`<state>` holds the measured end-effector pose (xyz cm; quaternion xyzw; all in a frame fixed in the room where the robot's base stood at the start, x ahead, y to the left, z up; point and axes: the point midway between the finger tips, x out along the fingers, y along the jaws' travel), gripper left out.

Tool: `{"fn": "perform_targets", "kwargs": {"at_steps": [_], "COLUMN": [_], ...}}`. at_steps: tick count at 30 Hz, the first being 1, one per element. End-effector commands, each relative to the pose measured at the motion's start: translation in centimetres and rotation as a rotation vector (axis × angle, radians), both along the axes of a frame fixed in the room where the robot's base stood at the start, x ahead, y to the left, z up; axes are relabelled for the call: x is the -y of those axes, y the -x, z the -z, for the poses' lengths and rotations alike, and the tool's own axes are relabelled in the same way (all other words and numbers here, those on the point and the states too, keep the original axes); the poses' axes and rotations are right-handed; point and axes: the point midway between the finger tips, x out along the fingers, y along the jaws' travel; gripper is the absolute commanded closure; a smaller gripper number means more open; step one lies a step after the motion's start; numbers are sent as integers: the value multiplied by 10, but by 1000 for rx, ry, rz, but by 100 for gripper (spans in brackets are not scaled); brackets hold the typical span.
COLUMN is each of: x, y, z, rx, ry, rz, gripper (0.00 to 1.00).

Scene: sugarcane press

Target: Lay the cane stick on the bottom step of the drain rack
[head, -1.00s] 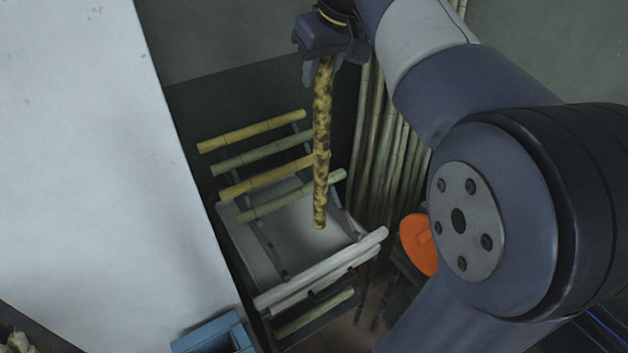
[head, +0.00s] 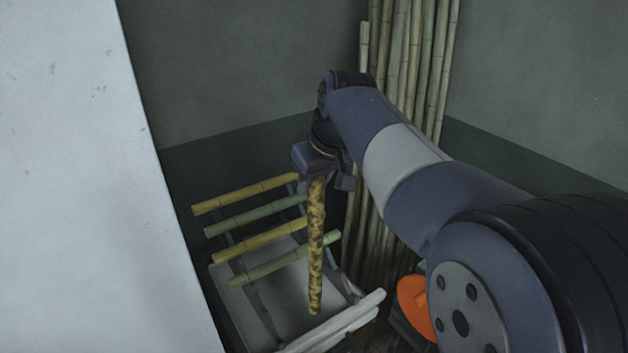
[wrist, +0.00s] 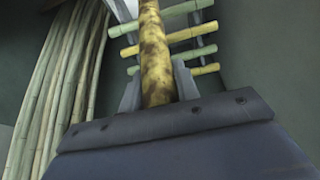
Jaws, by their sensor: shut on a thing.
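A brown-mottled yellow cane stick (head: 316,245) hangs nearly upright from my gripper (head: 325,178) in the head view. My gripper is shut on its upper end. In the wrist view the stick (wrist: 154,50) runs away between the fingers of my gripper (wrist: 158,85). The drain rack (head: 262,318) stands behind and to the left of the stick, with yellow and green canes (head: 262,240) lying across its sloping steps. The stick's lower end overlaps the rack's pale tray in the picture; I cannot tell if it touches. The rack's lower front is cut off by the frame.
Several tall canes (head: 408,70) lean in the corner to the right of the rack. An orange round thing (head: 415,305) sits low on the right, partly behind my arm. A large white surface (head: 90,180) fills the left side.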

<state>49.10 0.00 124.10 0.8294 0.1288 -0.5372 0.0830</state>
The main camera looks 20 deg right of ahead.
Motion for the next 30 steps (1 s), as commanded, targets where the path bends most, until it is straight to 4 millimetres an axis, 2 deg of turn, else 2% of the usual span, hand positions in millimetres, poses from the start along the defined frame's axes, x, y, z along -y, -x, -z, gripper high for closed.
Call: {"fn": "perform_targets", "kwargs": {"at_steps": [15, 16, 23, 30], "x": [0, 0, 0, 0], "y": [0, 0, 0, 0], "z": [11, 12, 12, 11], "rx": [2, -1, 0, 0], "ry": [0, 0, 0, 0], "rz": [0, 0, 0, 0], "gripper": [100, 68, 50, 48]}}
